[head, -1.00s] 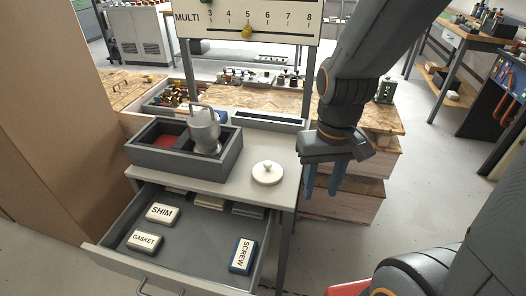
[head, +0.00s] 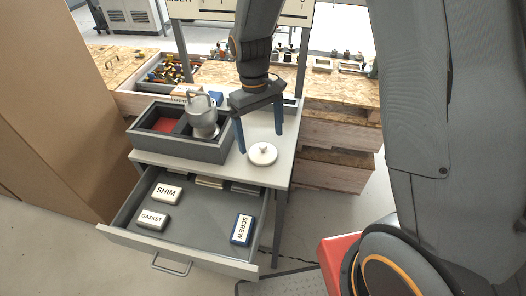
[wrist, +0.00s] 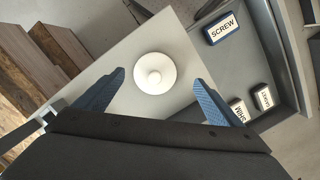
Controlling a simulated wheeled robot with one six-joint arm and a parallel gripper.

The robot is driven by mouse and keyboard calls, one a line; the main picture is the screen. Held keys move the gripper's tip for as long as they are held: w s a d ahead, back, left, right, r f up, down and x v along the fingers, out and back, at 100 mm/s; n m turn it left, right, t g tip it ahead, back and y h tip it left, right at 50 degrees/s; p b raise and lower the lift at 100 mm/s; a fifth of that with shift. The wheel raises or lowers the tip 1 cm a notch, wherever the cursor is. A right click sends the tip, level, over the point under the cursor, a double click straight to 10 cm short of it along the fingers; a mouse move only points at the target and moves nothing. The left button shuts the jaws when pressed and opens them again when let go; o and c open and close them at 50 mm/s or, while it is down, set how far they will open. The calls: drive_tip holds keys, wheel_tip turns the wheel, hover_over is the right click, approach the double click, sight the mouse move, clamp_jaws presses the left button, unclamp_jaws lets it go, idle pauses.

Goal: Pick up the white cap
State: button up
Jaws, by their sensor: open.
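The white cap (head: 262,154) is a round disc with a small knob on top. It lies on the light grey cabinet top (head: 277,171), right of the dark divided box. In the wrist view the cap (wrist: 155,73) shows whole, ahead of and between my two blue fingers. My gripper (head: 260,144) is open and empty, with its fingers pointing down over the cap area. The wrist view shows my gripper (wrist: 160,95) with a wide gap between the fingers, not touching the cap.
Below, an open drawer (head: 187,251) holds boxes labelled SHIM (head: 167,193), GASKET (head: 153,220) and SCREW (head: 242,229). Wooden crates (head: 338,150) stand behind at right.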

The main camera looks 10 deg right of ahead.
sight(263, 145)
drive_tip(key=shift+w+d+f+p, duration=0.15)
drive_tip(key=shift+f+p, duration=0.3)
drive_tip(key=shift+f, duration=0.95)
drive_tip(key=shift+w+d+f+p, duration=0.15)
drive_tip(key=shift+f+p, duration=0.3)
drive_tip(key=shift+f, duration=0.95)
drive_tip(key=shift+s, duration=0.1)
drive_tip(key=c, duration=1.2)
drive_tip(key=shift+o, duration=0.2)
drive_tip(key=shift+r, duration=0.1)
